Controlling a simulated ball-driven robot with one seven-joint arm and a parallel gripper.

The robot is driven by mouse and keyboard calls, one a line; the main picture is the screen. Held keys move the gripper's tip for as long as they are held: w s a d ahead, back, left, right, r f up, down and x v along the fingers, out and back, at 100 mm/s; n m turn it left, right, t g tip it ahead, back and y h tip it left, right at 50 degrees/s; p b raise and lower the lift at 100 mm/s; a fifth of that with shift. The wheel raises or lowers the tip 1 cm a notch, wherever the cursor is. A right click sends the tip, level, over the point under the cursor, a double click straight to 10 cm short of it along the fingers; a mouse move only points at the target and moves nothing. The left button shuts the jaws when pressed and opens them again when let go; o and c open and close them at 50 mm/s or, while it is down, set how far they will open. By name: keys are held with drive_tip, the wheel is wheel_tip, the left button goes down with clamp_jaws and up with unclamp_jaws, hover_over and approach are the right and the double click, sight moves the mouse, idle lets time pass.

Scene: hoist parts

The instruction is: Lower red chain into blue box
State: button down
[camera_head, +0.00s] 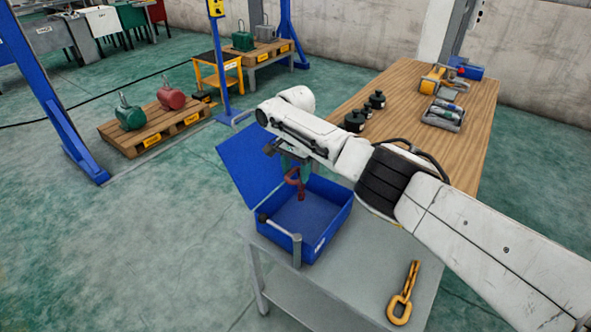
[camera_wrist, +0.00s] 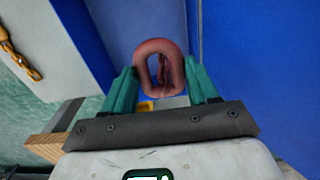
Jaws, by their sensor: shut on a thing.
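The red chain (camera_head: 301,190) hangs from my gripper (camera_head: 295,168) over the open blue box (camera_head: 327,231) in the head view. In the wrist view my gripper (camera_wrist: 160,88) has its two green fingers closed on the chain's top link (camera_wrist: 142,62), with more links showing through it. The lower end of the chain is over the box interior; I cannot tell whether it touches the floor of the box. The box's lid (camera_head: 250,165) stands open at its back left. Blue box surface (camera_wrist: 260,70) fills the right of the wrist view.
The box stands on a grey table (camera_head: 345,275). A yellow chain (camera_head: 403,293) lies on the same table at the front right, also visible in the wrist view (camera_wrist: 18,48). A wooden workbench (camera_head: 400,95) with black weights (camera_head: 356,120) stands behind.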

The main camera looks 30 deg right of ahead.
wheel_tip(320, 180, down, 8)
drive_tip(key=b, duration=0.7)
idle(0.5)
drive_tip(key=shift+r, duration=0.1)
drive_tip(key=shift+c, duration=1.1)
unclamp_jaws()
wheel_tip(320, 180, up, 11)
drive_tip(key=p, duration=0.3)
